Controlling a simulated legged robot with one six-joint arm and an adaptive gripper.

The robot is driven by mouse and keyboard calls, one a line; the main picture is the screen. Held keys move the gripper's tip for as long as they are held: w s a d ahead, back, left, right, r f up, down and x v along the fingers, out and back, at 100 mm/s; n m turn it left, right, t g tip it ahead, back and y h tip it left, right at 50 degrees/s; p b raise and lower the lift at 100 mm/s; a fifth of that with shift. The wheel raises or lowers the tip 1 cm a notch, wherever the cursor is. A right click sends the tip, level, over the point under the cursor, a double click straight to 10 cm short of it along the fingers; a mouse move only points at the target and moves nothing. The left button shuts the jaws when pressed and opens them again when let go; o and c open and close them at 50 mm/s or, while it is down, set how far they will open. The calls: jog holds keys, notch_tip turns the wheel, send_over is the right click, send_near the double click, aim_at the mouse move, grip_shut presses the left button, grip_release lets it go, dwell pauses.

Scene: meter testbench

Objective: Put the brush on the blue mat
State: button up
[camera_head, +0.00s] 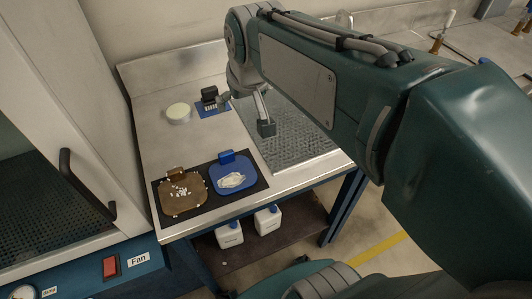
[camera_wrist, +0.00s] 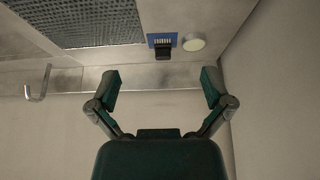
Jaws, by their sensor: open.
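The small blue mat (camera_head: 228,108) lies on the steel bench toward the back. It also shows in the wrist view (camera_wrist: 150,39). A black block with a row of white strips, seemingly the brush (camera_head: 209,94), is at the mat's back edge; the white strips lie over the mat. In the wrist view the black part (camera_wrist: 163,54) overlaps the mat's edge. Whether it rests fully on the mat I cannot tell. My gripper (camera_wrist: 160,80) is open and empty, its fingers spread apart. In the head view my gripper (camera_head: 245,113) hangs above the bench beside the mat.
A round cream disc (camera_head: 179,112) sits left of the mat. A perforated plate (camera_head: 300,140) is on the right. A brown tray (camera_head: 168,204) with white bits and a blue tray (camera_head: 221,187) with a white pile lie in front. A cabinet (camera_head: 75,130) stands left.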

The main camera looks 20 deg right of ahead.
jog(key=s+f, duration=0.5)
jog(key=s, duration=0.8)
